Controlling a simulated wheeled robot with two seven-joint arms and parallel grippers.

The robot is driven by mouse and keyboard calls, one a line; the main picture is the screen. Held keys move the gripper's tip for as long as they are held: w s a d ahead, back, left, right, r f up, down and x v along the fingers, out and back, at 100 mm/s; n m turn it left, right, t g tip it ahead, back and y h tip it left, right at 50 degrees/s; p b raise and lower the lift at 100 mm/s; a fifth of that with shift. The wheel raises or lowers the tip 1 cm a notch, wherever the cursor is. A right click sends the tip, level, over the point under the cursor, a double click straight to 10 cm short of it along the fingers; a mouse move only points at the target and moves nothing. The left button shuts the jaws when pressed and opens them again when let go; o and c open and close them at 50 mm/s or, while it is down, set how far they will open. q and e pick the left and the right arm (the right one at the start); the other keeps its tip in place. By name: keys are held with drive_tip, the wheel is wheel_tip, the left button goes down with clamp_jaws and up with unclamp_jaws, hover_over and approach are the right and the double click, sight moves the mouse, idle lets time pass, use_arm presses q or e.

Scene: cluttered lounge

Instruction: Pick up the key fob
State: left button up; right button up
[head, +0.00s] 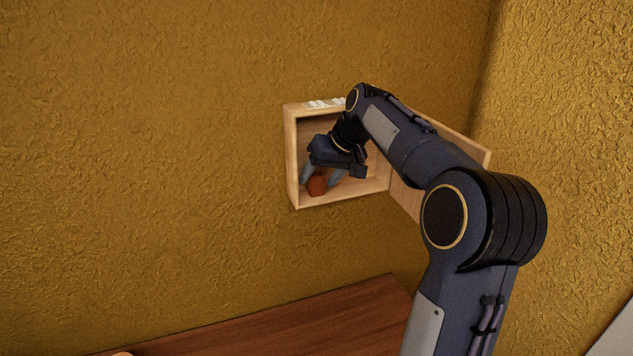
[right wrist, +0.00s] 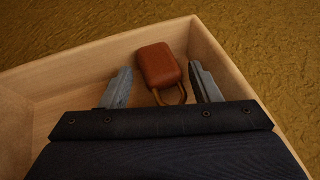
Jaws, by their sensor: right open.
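The key fob (right wrist: 158,65) is a reddish-brown rounded block with a brass-coloured ring at its near end. It lies in a small wooden wall box, and it also shows in the head view (head: 317,186) low in the box. My right gripper (right wrist: 162,80) reaches into the box with its jaws open. In the right wrist view its two fingers stand on either side of the fob and ring, with gaps visible. The fob's body extends past the fingertips. Part of the ring is hidden by the gripper body. My left gripper is not in view.
The wooden box (head: 292,155) is mounted on the ochre textured wall, with its door (head: 474,149) swung open to the right behind my arm. Small white items (head: 318,104) lie on top of it. A brown wooden surface (head: 290,322) is below.

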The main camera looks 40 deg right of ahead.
drive_tip(key=shift+w+a+f, duration=0.1)
drive_tip(key=shift+w+f, duration=0.1)
drive_tip(key=shift+f, duration=0.25)
drive_tip(key=shift+c, duration=0.2)
drive_tip(key=c, duration=0.9)
drive_tip(key=shift+r, duration=0.1)
